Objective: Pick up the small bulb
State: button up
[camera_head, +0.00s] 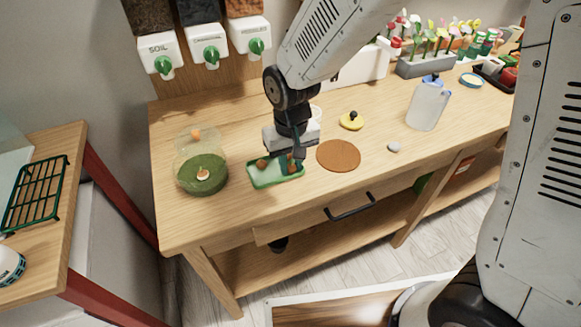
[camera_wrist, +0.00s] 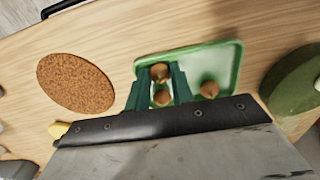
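A green tray (camera_head: 258,182) on the wooden table holds brown bulbs. It also shows in the wrist view (camera_wrist: 226,56). There, one bulb (camera_wrist: 158,70) lies between my fingertips, and another bulb (camera_wrist: 162,98) shows between the fingers closer to the palm. A third bulb (camera_wrist: 209,89) lies outside the fingers, to the right. Which bulb is smallest is hard to tell. My gripper (camera_wrist: 160,72) points down over the tray with its dark green fingers apart. In the head view my gripper (camera_head: 292,168) is over the tray's right part and hides some of it; one bulb (camera_head: 262,164) shows left of it.
A round cork mat (camera_head: 338,155) lies right of the tray. A glass container with a green mossy bed (camera_head: 203,180) stands close on the left. A yellow lidded item (camera_head: 352,121), a grey stone (camera_head: 394,147) and a clear jug (camera_head: 428,105) stand further right.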

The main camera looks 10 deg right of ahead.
grip_shut()
jog(key=shift+r, duration=0.15)
